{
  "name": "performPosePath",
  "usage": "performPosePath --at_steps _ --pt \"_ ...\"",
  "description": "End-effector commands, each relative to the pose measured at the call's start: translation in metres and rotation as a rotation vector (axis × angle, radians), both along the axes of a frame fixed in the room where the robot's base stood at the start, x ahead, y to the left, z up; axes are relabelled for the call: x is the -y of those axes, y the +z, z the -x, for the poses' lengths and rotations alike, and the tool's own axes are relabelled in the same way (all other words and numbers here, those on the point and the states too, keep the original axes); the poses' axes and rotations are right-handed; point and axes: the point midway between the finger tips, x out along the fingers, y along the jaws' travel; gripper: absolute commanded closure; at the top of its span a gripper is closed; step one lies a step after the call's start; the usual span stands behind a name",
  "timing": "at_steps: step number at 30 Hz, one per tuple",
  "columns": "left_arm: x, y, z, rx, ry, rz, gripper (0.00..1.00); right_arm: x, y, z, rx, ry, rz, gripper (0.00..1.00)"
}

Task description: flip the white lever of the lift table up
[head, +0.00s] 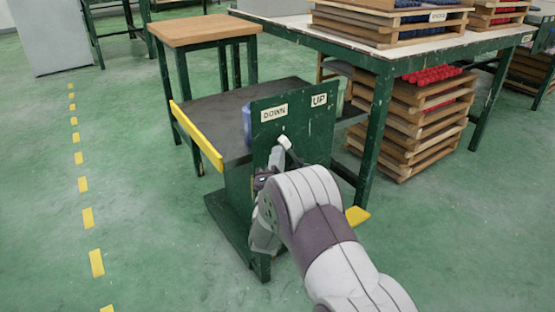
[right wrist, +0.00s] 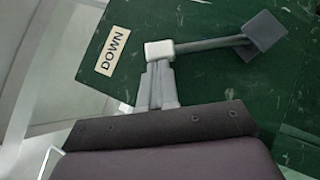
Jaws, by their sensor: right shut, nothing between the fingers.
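The lift table has a green panel (head: 312,125) with a DOWN label (head: 274,113) on the left and an UP label (head: 319,100) on the right. The white lever knob (head: 285,142) sits below the labels. In the right wrist view the white knob (right wrist: 160,50) is at the end of a grey rod (right wrist: 212,43) from a pivot block (right wrist: 265,36), on the side of the DOWN label. My right gripper (head: 277,154) is shut and empty; its fingertips (right wrist: 160,68) are at the knob, apparently touching it. My left gripper is not in view.
The lift table's dark top (head: 215,115) has a yellow edge bar (head: 197,136) and a blue object (head: 247,122) behind the panel. A wooden-topped stand (head: 205,30) is behind. Stacked wooden trays (head: 400,140) are under a bench at right. The floor at left is clear.

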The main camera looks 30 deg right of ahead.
Motion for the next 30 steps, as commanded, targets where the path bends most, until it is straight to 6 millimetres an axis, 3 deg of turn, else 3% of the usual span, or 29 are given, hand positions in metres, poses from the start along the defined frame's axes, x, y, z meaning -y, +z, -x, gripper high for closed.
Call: performPosePath --at_steps 5,11,21,30 --pt "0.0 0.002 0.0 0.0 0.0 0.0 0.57 0.0 0.001 0.0 0.0 0.0 -0.003 1.0" --pt "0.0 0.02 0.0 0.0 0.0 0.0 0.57 0.004 0.011 0.0 -0.003 0.0 -0.046 1.0" --pt "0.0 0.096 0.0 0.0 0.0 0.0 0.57 0.027 0.039 -0.002 -0.022 -0.002 -0.29 1.0" --pt "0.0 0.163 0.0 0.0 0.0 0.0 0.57 0.059 0.051 -0.004 -0.045 -0.003 -0.575 1.0"
